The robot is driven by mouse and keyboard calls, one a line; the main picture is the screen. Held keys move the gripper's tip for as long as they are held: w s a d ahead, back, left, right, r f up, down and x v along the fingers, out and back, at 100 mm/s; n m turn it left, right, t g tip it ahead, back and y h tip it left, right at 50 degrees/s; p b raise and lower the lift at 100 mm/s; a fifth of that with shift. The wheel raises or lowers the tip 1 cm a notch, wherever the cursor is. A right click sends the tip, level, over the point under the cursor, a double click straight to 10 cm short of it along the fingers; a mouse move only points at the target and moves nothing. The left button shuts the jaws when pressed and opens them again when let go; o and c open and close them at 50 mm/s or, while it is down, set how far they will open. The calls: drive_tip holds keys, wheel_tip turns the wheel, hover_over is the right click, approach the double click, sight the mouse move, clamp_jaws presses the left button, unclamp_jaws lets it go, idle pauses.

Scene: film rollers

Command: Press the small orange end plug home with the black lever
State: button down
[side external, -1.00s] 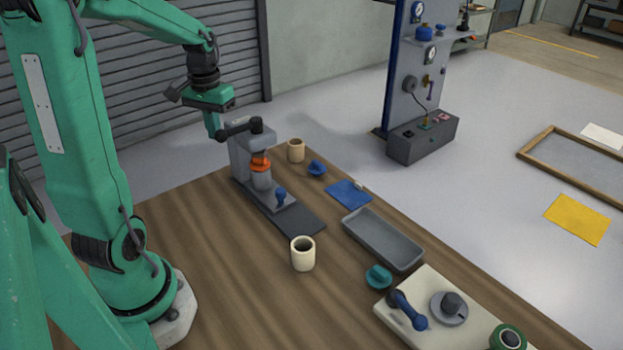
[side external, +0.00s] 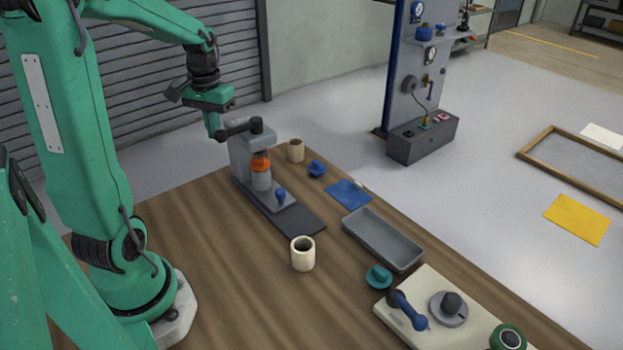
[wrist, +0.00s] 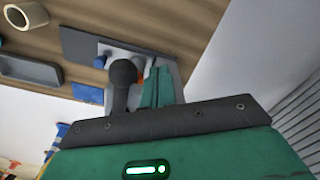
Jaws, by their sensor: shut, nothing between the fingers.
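A grey press (side external: 247,150) stands at the far end of the wooden table. Its black lever (side external: 238,128) sticks out to the left at the top, roughly level. The orange end plug (side external: 260,163) sits on top of a pale grey cylinder (side external: 261,181) under the press head. I cannot tell how deep the plug is seated. My gripper (side external: 215,131) is shut and empty, beside the lever's outer end; I cannot tell whether they touch. In the wrist view, the lever's round black knob (wrist: 123,72) is left of my green fingers (wrist: 157,88), with a sliver of orange behind.
A cream cup (side external: 303,254), a tan cup (side external: 296,150), a blue knob (side external: 316,169), a blue cloth (side external: 349,194), a grey tray (side external: 382,240) and a teal knob (side external: 379,277) are nearby. The table's left part is clear.

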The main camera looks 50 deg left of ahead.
sight(222, 136)
drive_tip(key=shift+d, duration=0.15)
drive_tip(key=shift+s+d, duration=0.2)
drive_tip(key=shift+d, duration=1.15)
drive_tip(key=shift+d, duration=1.35)
drive_tip(key=shift+w+d, duration=0.15)
drive_tip(key=shift+d, duration=0.2)
drive_tip(key=shift+a, duration=0.15)
